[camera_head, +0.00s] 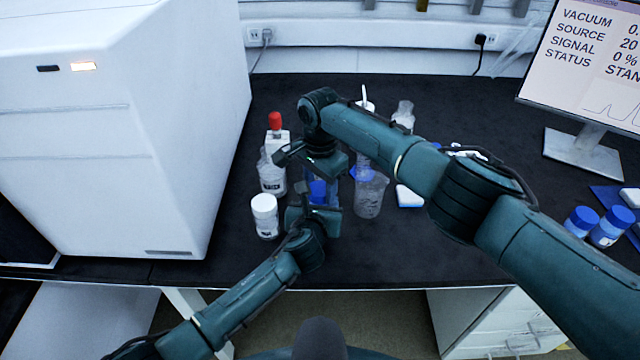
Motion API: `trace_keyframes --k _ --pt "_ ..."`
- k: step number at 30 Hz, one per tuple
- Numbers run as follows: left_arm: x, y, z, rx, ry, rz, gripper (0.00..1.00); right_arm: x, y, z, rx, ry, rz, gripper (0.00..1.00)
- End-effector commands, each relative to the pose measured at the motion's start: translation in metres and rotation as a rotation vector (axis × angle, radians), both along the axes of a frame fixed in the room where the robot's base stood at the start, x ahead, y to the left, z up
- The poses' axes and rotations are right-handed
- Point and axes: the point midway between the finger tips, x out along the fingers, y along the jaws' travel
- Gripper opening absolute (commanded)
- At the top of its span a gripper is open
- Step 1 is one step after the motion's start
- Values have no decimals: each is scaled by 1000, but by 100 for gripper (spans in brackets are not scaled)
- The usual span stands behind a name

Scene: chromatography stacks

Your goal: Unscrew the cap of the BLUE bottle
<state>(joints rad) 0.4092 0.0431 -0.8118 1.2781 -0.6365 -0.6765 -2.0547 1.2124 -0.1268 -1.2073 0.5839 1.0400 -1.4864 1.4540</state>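A blue cap (318,187) shows in the middle of the bench, with a blue bottle (333,192) around and behind it, mostly hidden by my grippers. My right gripper (318,172) points down just above and behind the cap; its fingertips are hidden, and I cannot tell whether it touches the cap. My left gripper (315,212) is low at the near side of the bottle. I cannot tell whether its fingers are closed on the bottle.
A white-lidded jar (265,214), a clear bottle (271,176) and a red-topped item (276,126) stand to the left. A beaker (370,195) is close on the right. Blue-capped bottles (608,227) stand far right, below a monitor (590,60). A white instrument (110,130) fills the left.

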Motion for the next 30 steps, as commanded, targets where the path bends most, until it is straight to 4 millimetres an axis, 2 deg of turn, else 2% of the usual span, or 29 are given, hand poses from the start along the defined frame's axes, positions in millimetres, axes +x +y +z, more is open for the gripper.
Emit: trace_keyframes --k 1,8,11,14,24,30 --pt "0 0 -1 1 1 1 0 0 0 0 -1 1 0 38" --pt "0 1 -1 1 1 1 0 0 0 0 0 1 0 19" --pt "0 1 -1 1 1 1 0 0 0 0 0 1 13 19" --pt "0 1 -1 1 1 1 0 -1 0 0 1 3 99 19" --pt "0 1 -1 1 1 2 0 -1 1 0 2 2 796 19" --pt "0 1 -1 1 2 2 0 -1 0 1 1 3 1105 19"
